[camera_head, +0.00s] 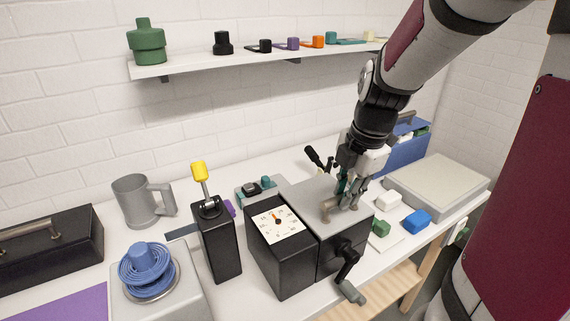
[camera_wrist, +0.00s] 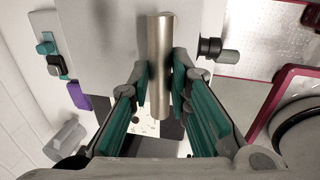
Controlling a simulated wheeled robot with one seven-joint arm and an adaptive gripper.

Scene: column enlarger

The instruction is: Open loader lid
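The loader is a black box (camera_head: 340,254) with a flat grey lid (camera_head: 308,199) on top, lying level and closed. A crank (camera_head: 348,270) sticks out of its front. A metal bar handle (camera_head: 328,213) stands on the lid; it also shows in the wrist view (camera_wrist: 160,50), running up the middle. My gripper (camera_head: 343,203) points down over the lid. In the wrist view, its teal fingers (camera_wrist: 160,78) lie close against both sides of the bar. The far ends of the fingers are partly hidden.
A black box with a dial (camera_head: 278,222) stands directly left of the loader, and a black post with a yellow-tipped lever (camera_head: 216,240) further left. A black lever (camera_head: 318,158) rises behind. Small blocks (camera_head: 416,220) and a grey flat box (camera_head: 437,181) lie right. A shelf (camera_head: 200,67) hangs above.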

